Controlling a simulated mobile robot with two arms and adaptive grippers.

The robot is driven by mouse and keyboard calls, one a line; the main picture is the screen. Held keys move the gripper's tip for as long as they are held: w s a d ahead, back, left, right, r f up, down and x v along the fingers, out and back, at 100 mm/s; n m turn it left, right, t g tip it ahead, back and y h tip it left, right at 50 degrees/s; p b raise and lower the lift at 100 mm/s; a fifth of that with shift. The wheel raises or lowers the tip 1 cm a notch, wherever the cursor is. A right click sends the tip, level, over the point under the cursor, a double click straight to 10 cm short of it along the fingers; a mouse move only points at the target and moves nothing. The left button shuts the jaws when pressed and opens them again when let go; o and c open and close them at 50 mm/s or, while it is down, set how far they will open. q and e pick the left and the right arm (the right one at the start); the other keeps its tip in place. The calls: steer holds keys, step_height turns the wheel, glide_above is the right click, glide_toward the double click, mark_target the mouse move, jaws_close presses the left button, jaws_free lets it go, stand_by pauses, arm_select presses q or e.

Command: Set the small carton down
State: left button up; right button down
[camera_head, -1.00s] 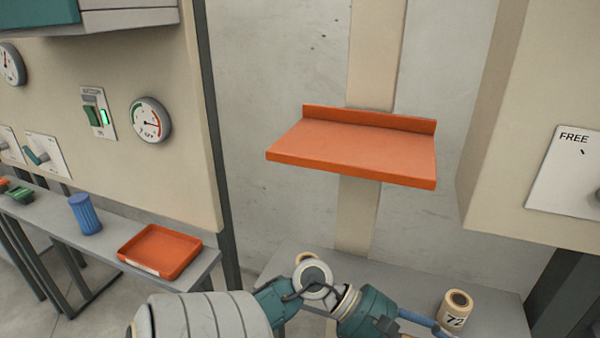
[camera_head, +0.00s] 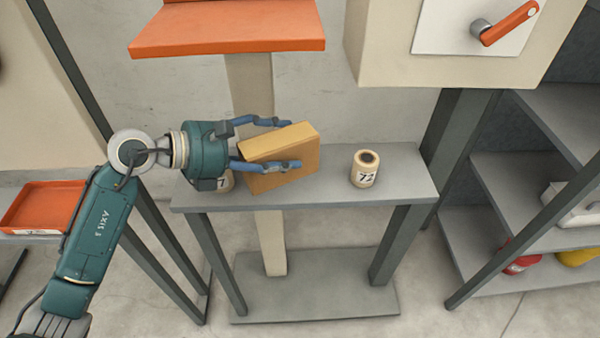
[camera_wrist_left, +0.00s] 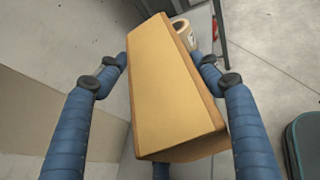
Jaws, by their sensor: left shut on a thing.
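The small carton (camera_head: 285,160) is a tan box in the head view, over the narrow grey table (camera_head: 400,185). My left gripper (camera_head: 282,143) comes in from the left with its blue fingers shut on the carton's two sides. The carton is slightly tilted; I cannot tell for certain whether its base touches the tabletop. In the left wrist view the carton (camera_wrist_left: 168,85) fills the space between the blue fingers. My right gripper is not in view.
A cream spool marked 72 (camera_head: 365,169) stands right of the carton. Another spool (camera_head: 226,181) is partly hidden behind my gripper. An orange shelf (camera_head: 228,30) is above. An orange tray (camera_head: 42,205) is at left. Clear tabletop lies right of the spool.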

mark_target(305, 124)
arm_select(q)
steer(key=w+d, duration=0.1)
steer(key=w+d+r, duration=0.1)
steer(key=w+d, duration=0.1)
steer(key=w+d+r, duration=0.1)
steer(key=d, duration=0.1)
steer(key=shift+w+d+b, duration=0.2)
steer(key=shift+d+b, duration=0.05)
steer(key=shift+b, duration=0.05)
steer(key=shift+w+d, duration=0.15)
steer(key=shift+w, duration=0.1)
step_height(305, 124, down, 9)
steer(key=shift+f+p, duration=0.1)
steer(key=shift+p, duration=0.95)
steer(key=shift+f, duration=0.15)
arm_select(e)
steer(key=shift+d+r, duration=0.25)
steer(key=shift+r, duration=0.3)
